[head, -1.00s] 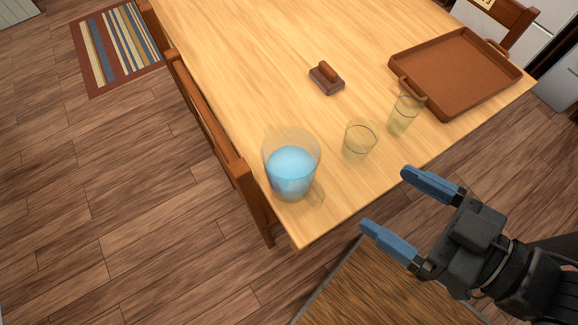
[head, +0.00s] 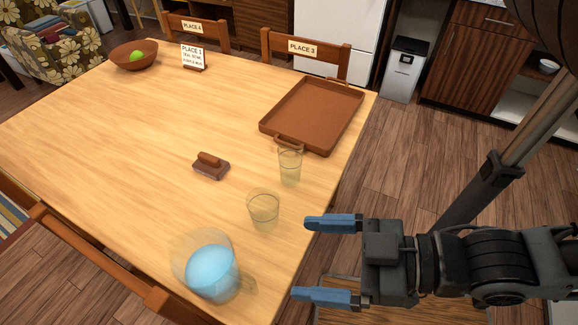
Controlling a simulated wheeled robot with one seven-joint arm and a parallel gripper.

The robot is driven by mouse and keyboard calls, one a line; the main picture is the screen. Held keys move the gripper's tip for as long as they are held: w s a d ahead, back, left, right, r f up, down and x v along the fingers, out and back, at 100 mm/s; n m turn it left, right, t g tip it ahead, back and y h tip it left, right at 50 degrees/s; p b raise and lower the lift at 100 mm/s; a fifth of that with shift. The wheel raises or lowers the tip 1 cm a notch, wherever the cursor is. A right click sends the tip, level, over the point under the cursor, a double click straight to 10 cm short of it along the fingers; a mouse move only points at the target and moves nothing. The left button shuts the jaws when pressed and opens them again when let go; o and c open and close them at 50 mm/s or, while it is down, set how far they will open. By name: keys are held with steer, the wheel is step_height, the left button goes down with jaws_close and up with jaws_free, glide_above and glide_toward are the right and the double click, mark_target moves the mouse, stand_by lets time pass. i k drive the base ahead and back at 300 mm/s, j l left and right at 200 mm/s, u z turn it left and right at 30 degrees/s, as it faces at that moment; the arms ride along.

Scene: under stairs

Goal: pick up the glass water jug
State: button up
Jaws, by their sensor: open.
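The glass water jug (head: 206,268) stands upright near the front corner of the wooden table, with blue water inside. Its handle side faces right, toward my gripper. My gripper (head: 328,260) is open and empty, with its two blue fingers pointing left. It is to the right of the jug, apart from it, and appears beyond the table's edge.
Two clear glasses, a short one (head: 263,208) and a taller one (head: 290,167), stand behind the jug. A brown block with a grip (head: 211,166), a brown tray (head: 353,117), a bowl (head: 118,61) and a place card (head: 193,57) are on the table (head: 110,150). Chairs line its edges.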

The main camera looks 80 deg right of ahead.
mark_target(204, 261)
steer(key=j+z, duration=0.75)
steer(key=z, duration=0.15)
steer(key=k+j, duration=0.15)
steer(key=j, duration=0.25)
steer(key=k+j+z, duration=0.1)
steer(key=j, duration=0.3)
steer(key=k+j, duration=0.15)
steer(key=j, duration=0.25)
steer(key=k+j+z, duration=0.1)
steer(key=j, duration=0.3)
steer(key=k+j, duration=0.2)
steer(key=j, duration=0.2)
steer(key=z, duration=0.05)
